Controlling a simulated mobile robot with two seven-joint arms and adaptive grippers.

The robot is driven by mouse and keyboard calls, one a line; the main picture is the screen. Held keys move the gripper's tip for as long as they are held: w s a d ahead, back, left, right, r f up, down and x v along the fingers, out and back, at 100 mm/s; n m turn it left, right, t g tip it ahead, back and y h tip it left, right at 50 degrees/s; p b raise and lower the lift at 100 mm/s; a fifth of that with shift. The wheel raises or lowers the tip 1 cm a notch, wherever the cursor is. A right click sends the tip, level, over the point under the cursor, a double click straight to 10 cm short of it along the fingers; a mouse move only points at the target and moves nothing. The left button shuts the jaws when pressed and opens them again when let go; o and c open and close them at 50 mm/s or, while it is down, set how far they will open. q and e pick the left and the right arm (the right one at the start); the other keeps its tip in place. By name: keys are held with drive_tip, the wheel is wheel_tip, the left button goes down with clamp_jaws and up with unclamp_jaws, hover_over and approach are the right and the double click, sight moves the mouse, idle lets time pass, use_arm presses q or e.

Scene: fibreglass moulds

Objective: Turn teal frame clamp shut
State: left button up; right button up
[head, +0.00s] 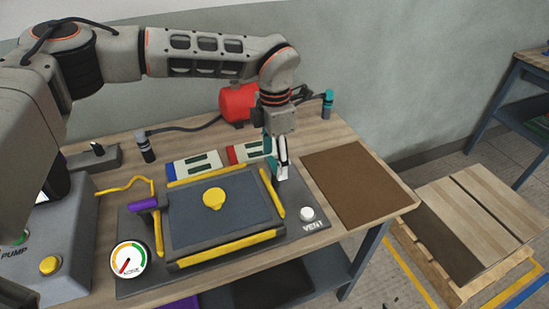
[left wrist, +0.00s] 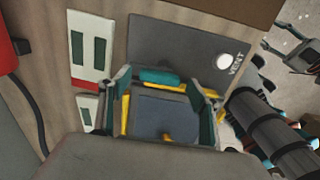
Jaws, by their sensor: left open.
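The teal frame clamp (left wrist: 160,77) shows in the left wrist view at the edge of the mould, lying crosswise between my left fingers. In the head view my left gripper (head: 277,172) hangs over the mould's right back corner and largely hides the clamp. My left gripper (left wrist: 162,88) is open, with one finger on each side of the clamp; whether they touch it I cannot tell. The mould (head: 222,209) has a dark panel, yellow edge strips and a yellow knob. Part of a grey gripper, seemingly my right one (left wrist: 302,52), shows at the wrist view's right edge.
A purple clamp (head: 145,203) sits at the mould's left side. A gauge (head: 129,259) and a white VENT button (head: 307,214) are on the base plate. A red canister (head: 238,102) stands behind. The brown mat (head: 360,185) at right is clear. A pump box (head: 48,255) stands left.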

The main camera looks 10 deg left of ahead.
use_arm(q)
drive_tip(key=shift+f, duration=0.25)
drive_tip(key=c, duration=1.1)
